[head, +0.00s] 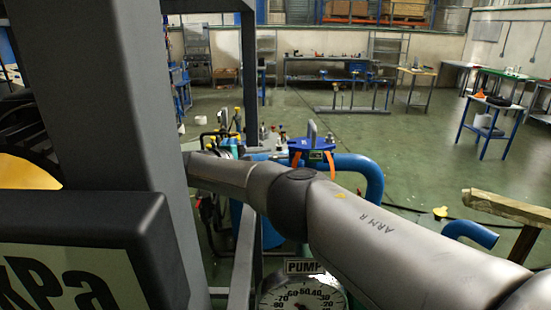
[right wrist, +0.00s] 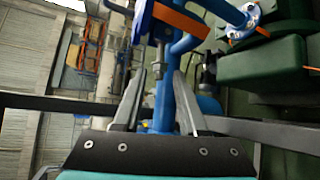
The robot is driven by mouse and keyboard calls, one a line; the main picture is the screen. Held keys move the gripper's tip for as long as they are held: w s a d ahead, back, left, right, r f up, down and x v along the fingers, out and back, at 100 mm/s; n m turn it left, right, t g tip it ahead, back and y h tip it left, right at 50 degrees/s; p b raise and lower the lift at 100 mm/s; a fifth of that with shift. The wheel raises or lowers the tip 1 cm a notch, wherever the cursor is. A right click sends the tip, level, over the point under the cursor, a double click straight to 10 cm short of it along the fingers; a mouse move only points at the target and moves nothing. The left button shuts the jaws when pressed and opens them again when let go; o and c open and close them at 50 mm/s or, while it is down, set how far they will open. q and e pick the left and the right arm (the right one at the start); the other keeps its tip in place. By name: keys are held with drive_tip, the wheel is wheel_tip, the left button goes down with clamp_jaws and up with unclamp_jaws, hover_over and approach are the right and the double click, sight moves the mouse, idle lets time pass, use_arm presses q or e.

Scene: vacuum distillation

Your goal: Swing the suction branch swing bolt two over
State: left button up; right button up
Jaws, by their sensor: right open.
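In the right wrist view my right gripper (right wrist: 159,76) is open, its two grey fingers apart. A slim threaded bolt with a nut (right wrist: 159,71) shows between the fingertips, in line with the gap; I cannot tell whether either finger touches it. It looks like a swing bolt, but which one is unclear. Blue pipework (right wrist: 186,44) and an orange band (right wrist: 182,20) are just beyond. In the head view my right arm reaches left across the picture, and its far end is hidden around the grey column. A blue flanged fitting (head: 312,143) stands behind the arm. My left gripper is not seen.
A grey column (head: 105,100) and a kPa display (head: 70,275) fill the left of the head view. A PUMP gauge (head: 302,296) is below my arm. A blue pipe (head: 372,180) curves behind it. A wooden beam (head: 507,207) is at right. Open green floor lies beyond.

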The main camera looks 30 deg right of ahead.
sight(273, 158)
drive_tip(key=b+x, duration=0.2)
drive_tip(key=x, duration=0.3)
drive_tip(key=shift+a+b, duration=0.1)
drive_tip(key=shift+b, duration=0.25)
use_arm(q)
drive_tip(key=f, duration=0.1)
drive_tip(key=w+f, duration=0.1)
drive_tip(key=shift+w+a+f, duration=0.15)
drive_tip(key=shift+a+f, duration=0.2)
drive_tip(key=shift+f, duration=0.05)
use_arm(e)
clamp_jaws()
